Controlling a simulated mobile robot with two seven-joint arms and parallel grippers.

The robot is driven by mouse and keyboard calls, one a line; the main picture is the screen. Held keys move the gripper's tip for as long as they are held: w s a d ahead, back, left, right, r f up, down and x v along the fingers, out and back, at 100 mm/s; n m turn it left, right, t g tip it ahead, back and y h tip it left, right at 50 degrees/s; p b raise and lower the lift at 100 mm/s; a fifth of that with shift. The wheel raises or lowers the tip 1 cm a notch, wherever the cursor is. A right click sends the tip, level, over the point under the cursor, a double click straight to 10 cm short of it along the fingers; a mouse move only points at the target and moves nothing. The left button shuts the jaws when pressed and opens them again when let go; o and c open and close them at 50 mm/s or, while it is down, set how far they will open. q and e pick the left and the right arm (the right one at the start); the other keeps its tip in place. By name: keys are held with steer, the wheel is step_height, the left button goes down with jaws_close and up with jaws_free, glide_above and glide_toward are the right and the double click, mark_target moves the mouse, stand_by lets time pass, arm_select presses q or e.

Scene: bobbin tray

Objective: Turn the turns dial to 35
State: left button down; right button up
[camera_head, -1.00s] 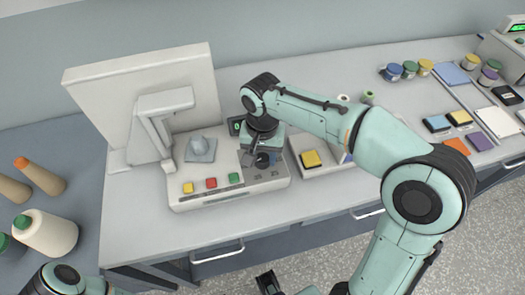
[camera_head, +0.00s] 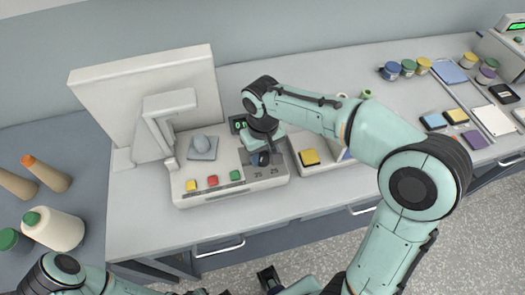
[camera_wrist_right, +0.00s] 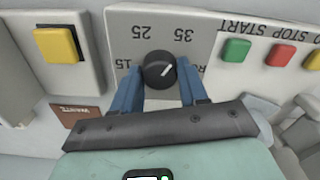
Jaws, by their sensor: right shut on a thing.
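The turns dial (camera_wrist_right: 158,70) is a round black knob with a white pointer line on a grey panel of the machine (camera_head: 185,195). In the right wrist view the pointer slants up and to the right, roughly toward the printed 35 (camera_wrist_right: 183,35). The marks 25 (camera_wrist_right: 145,31) and 15 (camera_wrist_right: 122,65) also show, upside down. My right gripper (camera_wrist_right: 160,80) has its blue fingers on either side of the knob and is shut on it. In the head view this gripper (camera_head: 258,155) reaches down to the dial.
Yellow (camera_head: 191,185), red (camera_head: 213,181) and green (camera_head: 235,175) buttons sit beside the dial. A small display (camera_head: 239,124) is behind my right wrist, its reading unclear. A box with a yellow pad (camera_head: 310,156) stands close on the right. Bottles (camera_head: 55,232) stand at left.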

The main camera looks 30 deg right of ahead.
mark_target(262, 156)
stand_by(0.4)
steer(key=o, duration=1)
steer(key=shift+o, duration=0.2)
arm_select(q)
steer(key=r+p, duration=0.1)
steer(key=w+r+p, duration=0.1)
steer(key=r, duration=0.1)
steer(key=shift+w, duration=0.2)
arm_select(e)
step_height(262, 156, up, 13)
steer(key=shift+r, duration=0.2)
